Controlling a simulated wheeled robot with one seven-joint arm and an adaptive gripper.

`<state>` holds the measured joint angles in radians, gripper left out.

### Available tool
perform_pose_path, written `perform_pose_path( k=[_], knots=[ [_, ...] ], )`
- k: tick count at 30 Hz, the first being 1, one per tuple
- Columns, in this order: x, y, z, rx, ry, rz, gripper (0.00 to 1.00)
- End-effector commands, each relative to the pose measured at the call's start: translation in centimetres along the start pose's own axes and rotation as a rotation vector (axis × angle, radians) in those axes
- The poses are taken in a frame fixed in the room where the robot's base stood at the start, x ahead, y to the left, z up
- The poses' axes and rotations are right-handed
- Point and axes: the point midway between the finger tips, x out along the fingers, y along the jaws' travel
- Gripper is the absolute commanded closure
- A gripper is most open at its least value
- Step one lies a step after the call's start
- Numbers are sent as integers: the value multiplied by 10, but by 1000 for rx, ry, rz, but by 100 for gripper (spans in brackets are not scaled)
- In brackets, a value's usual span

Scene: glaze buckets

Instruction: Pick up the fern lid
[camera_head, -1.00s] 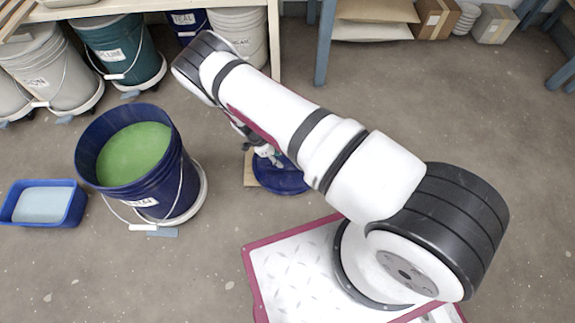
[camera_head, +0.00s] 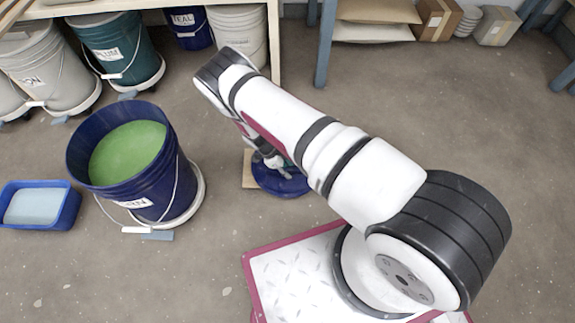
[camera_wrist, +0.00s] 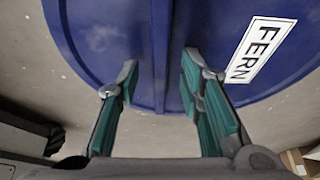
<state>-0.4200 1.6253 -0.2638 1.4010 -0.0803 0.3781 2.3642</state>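The fern lid (camera_head: 290,187) is a round blue disc on the floor, right of the bucket with green glaze, partly hidden by my arm in the head view. In the wrist view the lid (camera_wrist: 100,40) fills the upper part, with a white FERN label on its right side and a raised blue ridge down its middle. My gripper (camera_wrist: 160,68) is open, its two teal-padded fingers on either side of the ridge. A gap shows between each finger and the ridge. In the head view my gripper (camera_head: 272,160) is low over the lid.
A blue bucket (camera_head: 160,190) of green glaze stands on a white dolly (camera_head: 197,195) to the left. A blue tray (camera_head: 70,208) lies farther left. A tan board (camera_head: 248,172) shows beside the lid. Shelves (camera_head: 276,50) with buckets stand behind. The floor on the right is clear.

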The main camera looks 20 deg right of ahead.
Motion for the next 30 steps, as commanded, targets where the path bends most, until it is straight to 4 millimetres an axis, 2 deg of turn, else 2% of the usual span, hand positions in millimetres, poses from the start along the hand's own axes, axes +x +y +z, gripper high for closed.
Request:
perform_pose_path(
  k=[8,9,13,14,26,30],
  knots=[
    [1,0,0,-1,1,0,66],
    [1,0,0,-1,1,0,68],
    [1,0,0,-1,1,0,98],
    [1,0,0,-1,1,0,100],
    [0,0,0,0,0,0,100],
    [-7,-1,-2,0,0,-1,100]
  ],
)
